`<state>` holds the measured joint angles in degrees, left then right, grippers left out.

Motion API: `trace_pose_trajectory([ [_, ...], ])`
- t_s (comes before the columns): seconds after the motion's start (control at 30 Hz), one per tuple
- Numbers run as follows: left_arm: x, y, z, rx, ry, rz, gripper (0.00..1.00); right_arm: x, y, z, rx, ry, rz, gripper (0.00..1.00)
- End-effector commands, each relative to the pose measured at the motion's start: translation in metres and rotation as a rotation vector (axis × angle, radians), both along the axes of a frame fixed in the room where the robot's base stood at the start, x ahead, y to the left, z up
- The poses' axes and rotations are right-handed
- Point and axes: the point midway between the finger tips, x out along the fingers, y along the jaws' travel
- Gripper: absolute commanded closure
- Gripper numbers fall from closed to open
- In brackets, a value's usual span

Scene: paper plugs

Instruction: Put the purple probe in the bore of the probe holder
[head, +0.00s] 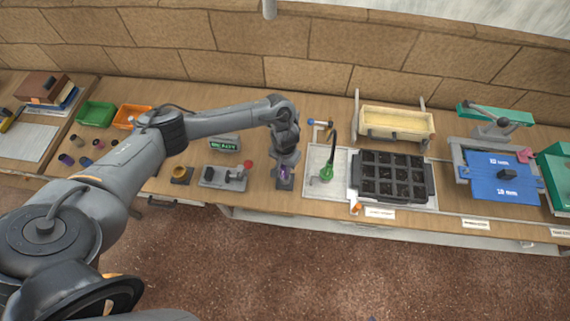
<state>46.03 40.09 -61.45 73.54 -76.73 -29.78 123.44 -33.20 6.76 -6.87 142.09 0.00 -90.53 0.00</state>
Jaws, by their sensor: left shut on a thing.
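My left gripper (285,168) reaches in from the left and points down over the bench. It is shut on the purple probe (284,173), of which only a small purple part shows between the fingers. Directly below is a small dark grey block (285,185) near the bench's front edge, which looks like the probe holder. The gripper and probe hide its bore. I cannot tell whether the probe is above the bore or inside it. My right gripper is not in view.
Left of the gripper stand a grey fixture (222,178) with a red knob (248,164) and a small green display (224,144). To the right are a pale tray (313,188) with a green bulb-shaped tool (326,173) and a black multi-cell tray (392,177).

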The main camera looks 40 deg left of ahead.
Motion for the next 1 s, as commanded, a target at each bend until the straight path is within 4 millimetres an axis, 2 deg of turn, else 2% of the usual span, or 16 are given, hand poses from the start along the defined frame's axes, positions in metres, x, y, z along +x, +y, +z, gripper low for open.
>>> trace_pose_trajectory([
  [0.23,0.000,0.000,-0.003,0.000,0.000,0.001,1.00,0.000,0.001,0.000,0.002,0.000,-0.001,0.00],
  [0.27,0.000,0.000,-0.003,0.000,0.000,0.001,0.69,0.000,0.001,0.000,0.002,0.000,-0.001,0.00],
  [0.4,0.000,0.000,-0.003,0.000,0.000,0.000,0.48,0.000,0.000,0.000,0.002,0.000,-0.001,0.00],
  [0.77,0.000,0.000,0.000,0.000,-0.001,-0.001,0.48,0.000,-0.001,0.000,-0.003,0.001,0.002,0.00],
  [0.87,0.000,0.000,0.008,-0.001,0.000,-0.001,0.48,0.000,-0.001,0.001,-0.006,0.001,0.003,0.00],
  [1.0,0.001,0.000,0.029,-0.001,-0.002,-0.001,0.48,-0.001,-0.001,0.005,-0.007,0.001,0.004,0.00],
])
